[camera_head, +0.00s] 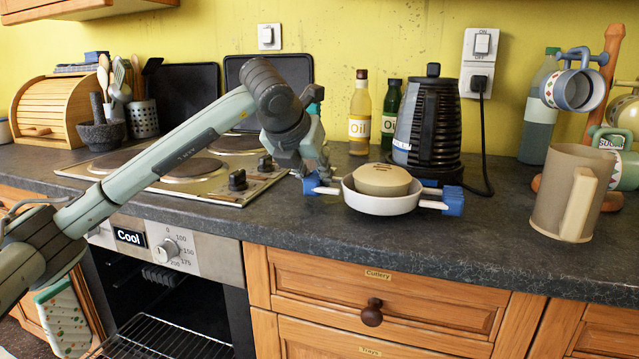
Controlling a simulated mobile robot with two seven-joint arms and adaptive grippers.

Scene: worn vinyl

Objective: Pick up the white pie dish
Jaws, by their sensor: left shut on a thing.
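The white pie dish (370,204) is at the counter's front part, right of the hob. A beige, rounded, loaf-like thing (384,178) sits in it. The dish has a blue grip (453,201) on its right side and blue at its left side. My left gripper (318,183) comes down from the upper left and is shut on the dish's left side, by the handle. Its fingertips are small and partly hidden. The dish looks level; I cannot tell whether it touches the counter. My right gripper is not in view.
A black kettle (428,125) stands close behind the dish, with oil bottles (359,115) to its left. A beige jug (563,190) stands to the right. The hob (190,165) is at left, above the open oven (160,300). Counter (475,235) front right is clear.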

